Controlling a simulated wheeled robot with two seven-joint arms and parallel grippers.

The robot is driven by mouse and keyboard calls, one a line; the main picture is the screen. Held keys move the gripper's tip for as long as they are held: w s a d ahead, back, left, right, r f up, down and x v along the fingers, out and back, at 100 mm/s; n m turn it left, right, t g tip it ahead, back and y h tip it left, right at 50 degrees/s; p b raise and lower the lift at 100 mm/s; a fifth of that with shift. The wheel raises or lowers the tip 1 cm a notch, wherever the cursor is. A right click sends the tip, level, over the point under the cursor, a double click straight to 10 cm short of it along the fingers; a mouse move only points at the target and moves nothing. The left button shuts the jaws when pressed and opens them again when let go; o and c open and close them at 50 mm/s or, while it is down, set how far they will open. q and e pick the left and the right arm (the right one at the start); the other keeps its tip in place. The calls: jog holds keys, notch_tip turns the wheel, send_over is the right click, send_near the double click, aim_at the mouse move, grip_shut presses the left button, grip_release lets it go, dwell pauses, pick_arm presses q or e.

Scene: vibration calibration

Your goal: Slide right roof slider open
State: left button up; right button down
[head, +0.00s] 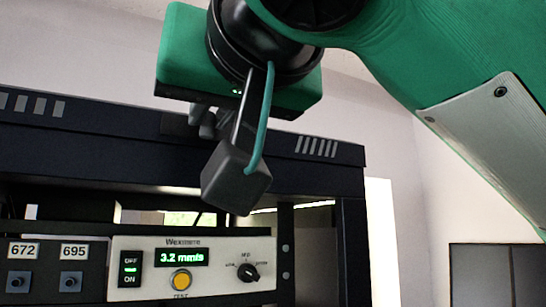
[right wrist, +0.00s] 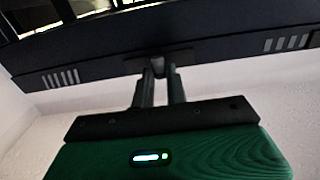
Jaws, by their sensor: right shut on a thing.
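My right gripper (head: 205,128) reaches in from the upper right to the front edge of the dark rack roof. In the right wrist view its two fingers (right wrist: 158,72) are shut on a small grey knob (right wrist: 158,65) between their tips. The knob sits on a dark slider plate (right wrist: 180,58) on the roof edge; I take this to be the roof slider. In the head view part of the plate (head: 174,123) shows left of the fingers, and the knob is mostly hidden. My left gripper is not in view.
The roof (head: 90,135) has vent slots on both sides of the slider. Below is a white panel (head: 215,290) with a green "3.2 mm/s" display (head: 181,257), a yellow button (head: 181,281), a black dial (head: 248,272) and a switch (head: 130,268). Blue-grey modules labelled 672 and 695 are left.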

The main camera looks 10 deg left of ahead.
jog(key=w+d+b, duration=0.1)
jog(key=d, duration=0.1)
jog(key=w+d+b, duration=0.1)
jog(key=d, duration=0.1)
jog(key=w+d+b, duration=0.1)
jog(key=w+b, duration=0.1)
jog(key=shift+d+f, duration=0.15)
jog(key=shift+d, duration=0.25)
jog(key=shift+w+d, duration=0.15)
jog(key=shift+d, duration=0.05)
jog(key=shift+a+r, duration=0.15)
jog(key=shift+r, duration=0.05)
jog(key=c, duration=1.4)
grip_release()
jog(key=shift+w+d, duration=0.1)
jog(key=shift+d, duration=0.1)
jog(key=shift+f, duration=0.1)
